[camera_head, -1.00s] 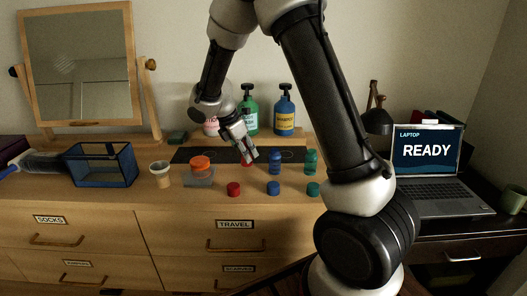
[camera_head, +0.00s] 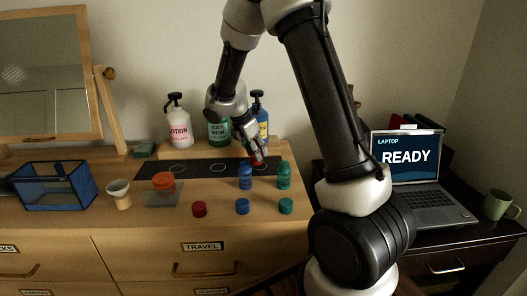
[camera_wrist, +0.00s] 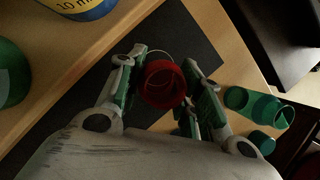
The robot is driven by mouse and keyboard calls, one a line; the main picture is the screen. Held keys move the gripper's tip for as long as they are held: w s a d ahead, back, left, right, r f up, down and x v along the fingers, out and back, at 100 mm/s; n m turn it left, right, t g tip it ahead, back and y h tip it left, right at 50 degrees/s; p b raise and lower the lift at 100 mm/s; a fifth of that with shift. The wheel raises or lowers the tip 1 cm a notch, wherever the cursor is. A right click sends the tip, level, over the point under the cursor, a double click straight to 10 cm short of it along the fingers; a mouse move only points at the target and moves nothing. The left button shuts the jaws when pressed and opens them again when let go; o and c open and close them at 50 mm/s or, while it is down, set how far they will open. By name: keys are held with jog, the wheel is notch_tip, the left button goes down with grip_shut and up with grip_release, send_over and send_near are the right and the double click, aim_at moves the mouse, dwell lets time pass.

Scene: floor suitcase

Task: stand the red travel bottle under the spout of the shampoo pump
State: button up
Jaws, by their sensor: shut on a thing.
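My gripper (camera_head: 255,156) is shut on the red travel bottle (camera_head: 258,161). The wrist view shows the bottle's open round top (camera_wrist: 164,86) between the two fingers. It overlaps a pale ring on the dark mat (camera_wrist: 195,45); whether it touches the mat I cannot tell. The shampoo pump (camera_head: 263,122), blue with a yellow label, stands behind the gripper, partly hidden by it in the head view. Its lower body (camera_wrist: 82,8) shows at the top left of the wrist view. Its spout is not in the wrist view.
The green body wash pump (camera_head: 218,132) and white lotion pump (camera_head: 178,125) stand to the left. Blue (camera_head: 245,177) and teal (camera_head: 284,175) bottles stand in front, with red (camera_head: 199,208), blue (camera_head: 242,206) and teal (camera_head: 286,206) caps nearer. The laptop (camera_head: 408,160) is at right.

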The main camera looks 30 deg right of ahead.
jog(key=shift+w+d+f, duration=0.15)
jog(key=shift+d+f, duration=0.4)
jog(key=shift+d, duration=0.1)
jog(key=shift+a+f, duration=0.2)
jog(key=shift+d, duration=0.1)
jog(key=shift+f, duration=0.15)
jog(key=o, duration=0.9)
